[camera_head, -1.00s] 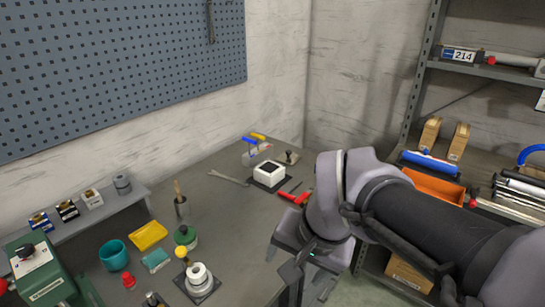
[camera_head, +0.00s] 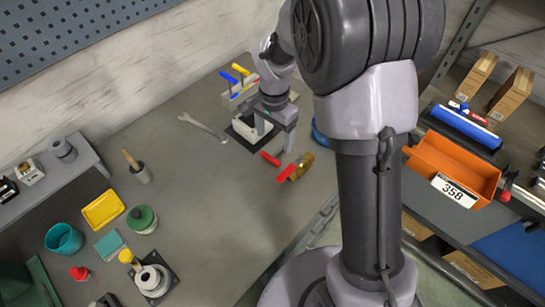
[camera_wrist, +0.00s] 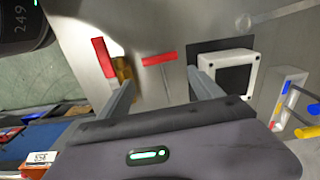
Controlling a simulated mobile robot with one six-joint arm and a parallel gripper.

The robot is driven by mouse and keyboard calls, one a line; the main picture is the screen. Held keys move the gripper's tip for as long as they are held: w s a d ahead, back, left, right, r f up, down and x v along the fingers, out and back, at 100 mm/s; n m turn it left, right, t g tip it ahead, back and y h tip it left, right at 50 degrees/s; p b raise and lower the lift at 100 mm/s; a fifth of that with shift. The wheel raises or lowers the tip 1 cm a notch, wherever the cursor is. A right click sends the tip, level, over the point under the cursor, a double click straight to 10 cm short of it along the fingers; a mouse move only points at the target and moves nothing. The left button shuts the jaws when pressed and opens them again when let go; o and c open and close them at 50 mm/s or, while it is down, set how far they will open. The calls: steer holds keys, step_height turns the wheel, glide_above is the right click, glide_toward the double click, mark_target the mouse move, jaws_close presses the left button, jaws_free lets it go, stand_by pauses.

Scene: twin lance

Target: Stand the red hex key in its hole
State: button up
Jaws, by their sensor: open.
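The red hex key (camera_head: 270,158) lies flat on the grey bench beside a red-levered brass valve; its red handle shows in the wrist view (camera_wrist: 159,58). The light holder block (camera_head: 243,97) stands at the back of the bench, with blue and yellow keys upright in it. In the wrist view the block (camera_wrist: 291,82) is at the right, with small blue, yellow and red marks on it. My gripper (camera_head: 275,138) is open and empty above the bench, just behind the red key. In the wrist view the key lies between the two fingers' lines (camera_wrist: 160,80), apart from them.
The valve (camera_head: 296,170) lies close to the key. A white box on a black mat (camera_wrist: 231,75) is right beside one finger. A wrench (camera_head: 202,126) lies left of the box. The bench's front middle is clear. Shelves with an orange bin (camera_head: 452,165) stand to the right.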

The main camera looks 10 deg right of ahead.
mark_target(273, 156)
step_height(273, 156, down, 8)
steer(key=b, duration=0.3)
steer(key=shift+a, duration=0.15)
steer(key=shift+r, duration=0.15)
steer(key=c, duration=1)
